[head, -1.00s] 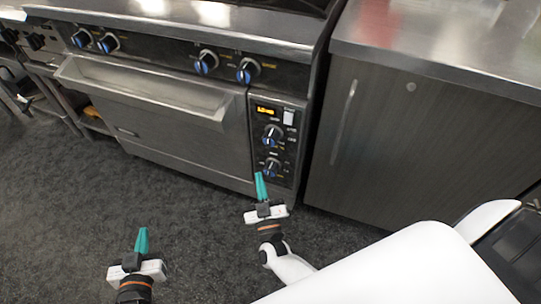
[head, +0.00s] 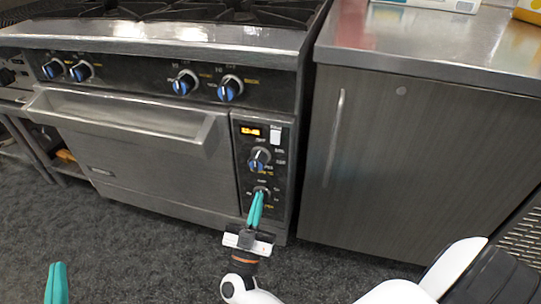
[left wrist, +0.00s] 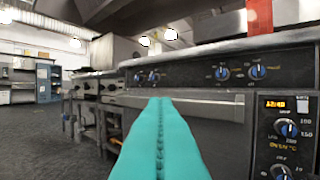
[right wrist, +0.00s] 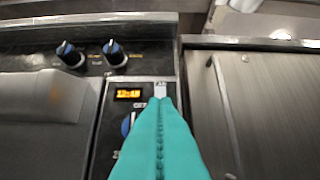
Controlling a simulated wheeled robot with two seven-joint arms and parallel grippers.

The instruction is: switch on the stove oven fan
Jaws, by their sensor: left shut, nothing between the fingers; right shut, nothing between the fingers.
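The steel stove oven (head: 150,150) stands ahead with a dark control panel (head: 283,180) right of its door. The panel has a lit orange display (head: 250,131), a white switch (head: 275,136), an upper knob (head: 258,158) and a lower knob (head: 261,191). My right gripper (head: 255,205) is shut and empty, in front of the panel, its tips overlapping the lower knob in the head view. In the right wrist view its tips (right wrist: 161,102) are just below the white switch (right wrist: 160,89); contact cannot be told. My left gripper (head: 56,280) is shut and empty, low at left.
Several blue-marked knobs (head: 183,83) line the stove's upper front. The oven door handle (head: 120,125) sticks out. A dark cabinet (head: 400,150) with a steel top stands close on the right. The grey floor before the oven is clear.

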